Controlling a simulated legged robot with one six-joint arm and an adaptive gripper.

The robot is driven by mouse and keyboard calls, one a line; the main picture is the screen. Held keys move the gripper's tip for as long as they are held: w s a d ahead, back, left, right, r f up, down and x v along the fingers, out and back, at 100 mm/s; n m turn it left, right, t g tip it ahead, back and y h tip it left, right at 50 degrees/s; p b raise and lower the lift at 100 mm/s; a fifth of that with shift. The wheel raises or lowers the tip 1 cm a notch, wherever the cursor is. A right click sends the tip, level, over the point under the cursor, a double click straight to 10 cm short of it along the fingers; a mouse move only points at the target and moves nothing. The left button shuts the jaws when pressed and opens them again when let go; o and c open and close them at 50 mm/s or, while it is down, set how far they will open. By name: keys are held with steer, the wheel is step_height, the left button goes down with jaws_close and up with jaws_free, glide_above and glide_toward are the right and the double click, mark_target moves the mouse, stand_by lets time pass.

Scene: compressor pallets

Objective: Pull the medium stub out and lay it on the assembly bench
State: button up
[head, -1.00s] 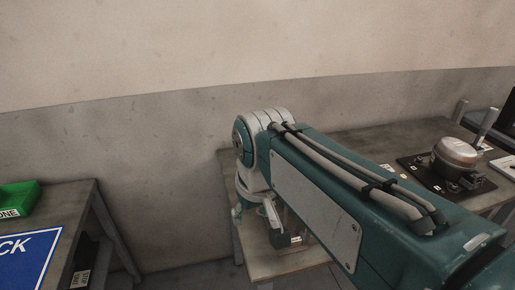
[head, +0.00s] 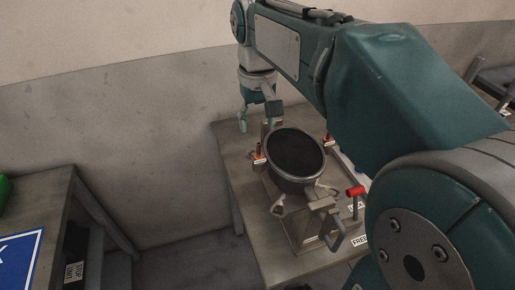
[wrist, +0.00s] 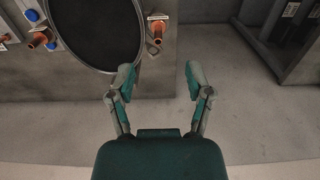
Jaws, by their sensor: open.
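A dark, open-topped round pot (head: 296,153) stands in a metal fixture on a grey bench (head: 233,142). Red-orange stubs show at its left (head: 259,156) and right (head: 328,142) sides. In the wrist view, copper stubs show left of the pot (wrist: 38,38) and right of it (wrist: 158,24). I cannot tell which stub is the medium one. My gripper (head: 258,117) hangs beyond the pot, above the bench's far left part. In the wrist view my gripper (wrist: 160,80) is open and empty, its left fingertip near the pot's rim in the picture.
Blue round pieces (wrist: 52,45) sit beside the left stubs. A clamp with a red handle (head: 356,191) stands at the fixture's front right. A second bench (head: 50,195) with a blue sign (head: 20,260) is at left. Floor lies between the benches.

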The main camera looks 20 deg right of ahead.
mark_target(258, 143)
steer(key=shift+d+f, duration=0.1)
steer(key=shift+f, duration=4.45)
jaws_close()
steer(key=shift+r, duration=0.15)
steer(key=shift+r, duration=2.9)
